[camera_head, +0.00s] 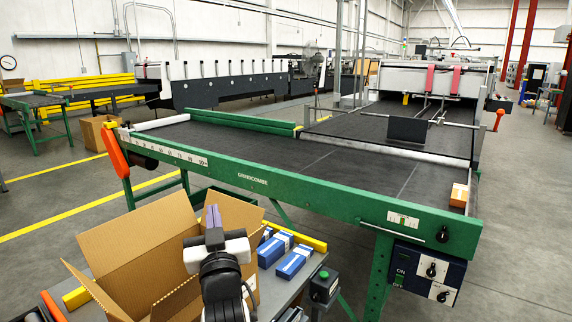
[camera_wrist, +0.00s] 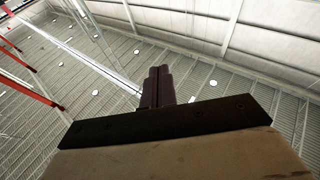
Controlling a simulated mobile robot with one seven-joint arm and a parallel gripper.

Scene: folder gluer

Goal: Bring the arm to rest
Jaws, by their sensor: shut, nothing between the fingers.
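My gripper (camera_head: 212,217) is at the bottom middle of the head view, at the end of my black and white arm. Its fingers point upward in front of the open cardboard box. In the wrist view the two dark fingers of my gripper (camera_wrist: 158,86) stand side by side, shut, with nothing between them. Behind them the wrist view shows only the ceiling (camera_wrist: 200,50) with its round lamps and red beams. Part of my arm is outside the head view.
An open cardboard box (camera_head: 115,252) and blue cartons (camera_head: 294,262) stand on a grey table close around my arm. Beyond is the green-framed conveyor (camera_head: 300,188), with a small orange-brown carton (camera_head: 459,195) at its right end. A control box (camera_head: 425,273) hangs at the right.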

